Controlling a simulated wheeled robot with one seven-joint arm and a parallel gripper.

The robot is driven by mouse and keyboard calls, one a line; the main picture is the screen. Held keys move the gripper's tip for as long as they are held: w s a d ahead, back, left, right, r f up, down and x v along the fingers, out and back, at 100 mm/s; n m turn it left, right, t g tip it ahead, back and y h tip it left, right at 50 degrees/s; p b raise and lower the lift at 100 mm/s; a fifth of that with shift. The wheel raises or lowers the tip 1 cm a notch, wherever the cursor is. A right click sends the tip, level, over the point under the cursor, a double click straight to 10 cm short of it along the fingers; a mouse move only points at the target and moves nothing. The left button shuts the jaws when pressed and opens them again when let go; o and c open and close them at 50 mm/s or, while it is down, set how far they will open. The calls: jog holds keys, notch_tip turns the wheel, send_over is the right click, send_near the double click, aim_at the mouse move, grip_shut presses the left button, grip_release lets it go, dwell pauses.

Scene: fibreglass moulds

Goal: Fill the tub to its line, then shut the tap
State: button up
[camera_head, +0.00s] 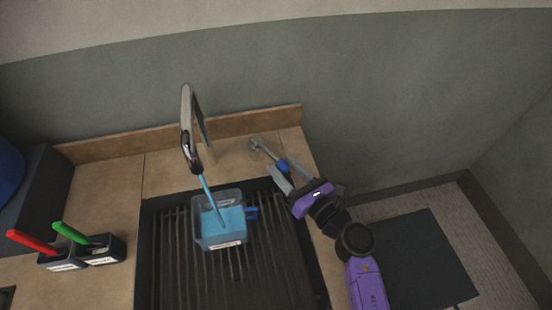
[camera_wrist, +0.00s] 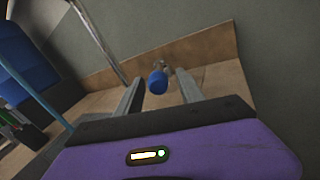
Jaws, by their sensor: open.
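A clear tub (camera_head: 206,236) with a blue side handle stands upright on a dark slatted grate (camera_head: 275,270). Blue liquid lies in it, and a blue stream (camera_head: 208,190) runs into it from a chrome spout (camera_head: 187,130). I cannot make out the line or the exact level. The tap's lever (camera_head: 265,150) is at the right of the spout, with a blue end that shows in the wrist view (camera_wrist: 157,82). My gripper (camera_head: 279,168) is open at the lever. In the wrist view the blue end appears between the fingertips (camera_wrist: 158,78); contact cannot be told.
Dark holders at the left hold a red pen (camera_head: 32,242) and a green pen (camera_head: 70,233). A blue rounded object (camera_head: 8,170) is at the far left. A low tan backsplash (camera_head: 235,122) and grey wall are behind. Bare counter (camera_head: 105,190) lies left of the grate.

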jog(key=shift+v, duration=1.65)
